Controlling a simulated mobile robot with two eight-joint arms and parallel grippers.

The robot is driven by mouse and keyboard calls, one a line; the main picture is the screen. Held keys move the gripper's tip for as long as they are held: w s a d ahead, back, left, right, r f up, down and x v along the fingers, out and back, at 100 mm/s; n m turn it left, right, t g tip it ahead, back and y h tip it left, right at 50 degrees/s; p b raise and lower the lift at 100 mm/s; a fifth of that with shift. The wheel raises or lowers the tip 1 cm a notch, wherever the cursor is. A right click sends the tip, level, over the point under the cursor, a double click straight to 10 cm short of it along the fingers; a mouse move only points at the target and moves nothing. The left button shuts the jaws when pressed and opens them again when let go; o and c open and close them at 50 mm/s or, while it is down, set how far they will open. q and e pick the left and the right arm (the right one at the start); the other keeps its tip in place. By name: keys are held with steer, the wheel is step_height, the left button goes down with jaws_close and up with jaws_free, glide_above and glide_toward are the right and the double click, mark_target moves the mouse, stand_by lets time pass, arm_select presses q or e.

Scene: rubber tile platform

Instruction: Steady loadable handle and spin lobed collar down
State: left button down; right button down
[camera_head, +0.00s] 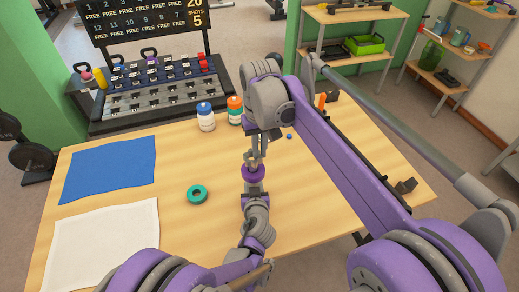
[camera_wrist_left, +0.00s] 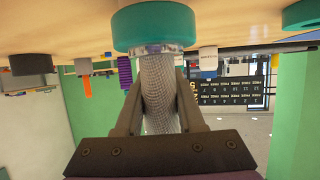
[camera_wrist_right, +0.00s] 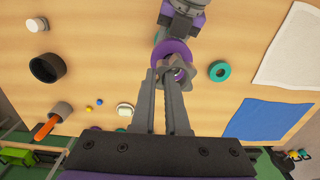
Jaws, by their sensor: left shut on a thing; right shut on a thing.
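The loadable handle (camera_wrist_left: 157,92) is a grey knurled bar, upright, with a teal disc (camera_wrist_left: 155,27) at its tabletop end in the left wrist view. My left gripper (camera_wrist_left: 157,75) is shut around the bar. A purple disc (camera_head: 253,173) is on the handle's upper end, also seen in the right wrist view (camera_wrist_right: 172,50). The grey lobed collar (camera_wrist_right: 181,74) is just above it. My right gripper (camera_wrist_right: 164,76) comes down from above, shut on the collar; it also shows in the head view (camera_head: 258,150). The left fingers are mostly hidden in the head view.
A loose teal ring (camera_head: 197,194) lies left of the handle. A blue cloth (camera_head: 110,168) and white cloth (camera_head: 105,245) cover the table's left. Two bottles, blue-capped (camera_head: 205,117) and orange-capped (camera_head: 235,110), stand at the back. A black cup (camera_wrist_right: 47,68) stands on the table.

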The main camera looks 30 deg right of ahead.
steer(key=shift+f, duration=0.5)
stand_by(0.4)
steer(key=shift+f, duration=0.3)
steer(key=shift+r, duration=0.15)
steer(key=shift+r, duration=0.65)
steer(key=shift+f, duration=0.35)
stand_by(0.6)
steer(key=shift+f, duration=0.45)
steer(key=shift+r, duration=0.15)
steer(key=shift+r, duration=0.65)
steer(key=shift+f, duration=0.35)
stand_by(0.4)
